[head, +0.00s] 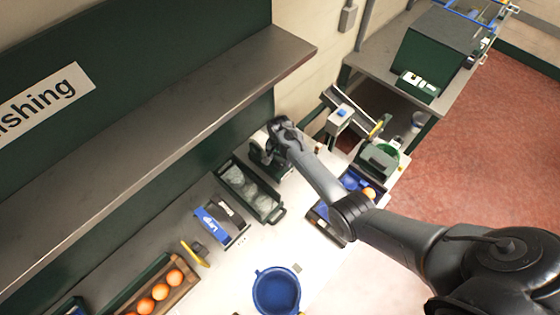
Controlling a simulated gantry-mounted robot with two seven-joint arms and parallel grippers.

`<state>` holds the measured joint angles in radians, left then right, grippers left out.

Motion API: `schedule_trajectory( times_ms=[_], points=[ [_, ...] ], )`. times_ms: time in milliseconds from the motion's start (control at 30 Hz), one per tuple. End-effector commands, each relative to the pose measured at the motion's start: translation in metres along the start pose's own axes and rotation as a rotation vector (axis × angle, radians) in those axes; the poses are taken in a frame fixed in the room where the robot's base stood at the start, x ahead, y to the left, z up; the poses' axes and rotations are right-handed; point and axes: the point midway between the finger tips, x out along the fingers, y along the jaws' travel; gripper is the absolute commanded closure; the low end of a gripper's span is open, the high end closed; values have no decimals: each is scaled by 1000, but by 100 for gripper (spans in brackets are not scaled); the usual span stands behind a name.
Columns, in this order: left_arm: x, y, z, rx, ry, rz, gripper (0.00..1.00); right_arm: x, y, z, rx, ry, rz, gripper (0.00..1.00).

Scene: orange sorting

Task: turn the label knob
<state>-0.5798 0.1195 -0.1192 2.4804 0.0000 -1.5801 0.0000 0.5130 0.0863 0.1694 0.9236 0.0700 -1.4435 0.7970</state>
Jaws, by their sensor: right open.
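My right arm comes in from the lower right, and my right gripper (277,133) is over a dark green device (260,158) at the back of the white worktop. The gripper is open, though its fingers are small and dark here. It hides much of the device. I cannot make out the label knob, and I cannot tell whether the gripper touches it. A blue-and-dark block marked "Large" (209,222) lies to the left of the device. My left gripper is not in view.
A dark green tray (277,213) with pale grey contents stands beside the device. A blue bowl (276,288) and a wooden crate of oranges (184,290) are nearer. A blue-lined tray (327,229) sits under my forearm. A steel shelf (150,125) overhangs the back left.

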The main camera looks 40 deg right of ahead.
Motion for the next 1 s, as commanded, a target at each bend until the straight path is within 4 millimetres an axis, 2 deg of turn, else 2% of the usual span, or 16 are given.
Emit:
schedule_trajectory(
  times_ms=[200, 600, 667, 967, 1000],
  points=[
    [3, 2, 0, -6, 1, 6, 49, 20, 0, -1, -1, 0, 1, 31],
    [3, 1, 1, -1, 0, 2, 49, 25, 0, -1, 0, 1, 0, 31],
    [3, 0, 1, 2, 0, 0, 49, 25, 0, 0, -1, 1, 0, 39],
    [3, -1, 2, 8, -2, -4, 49, 25, 0, 0, -1, 1, 0, 85],
    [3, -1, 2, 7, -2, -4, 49, 25, 0, 0, -1, 1, 0, 86]
  ],
)
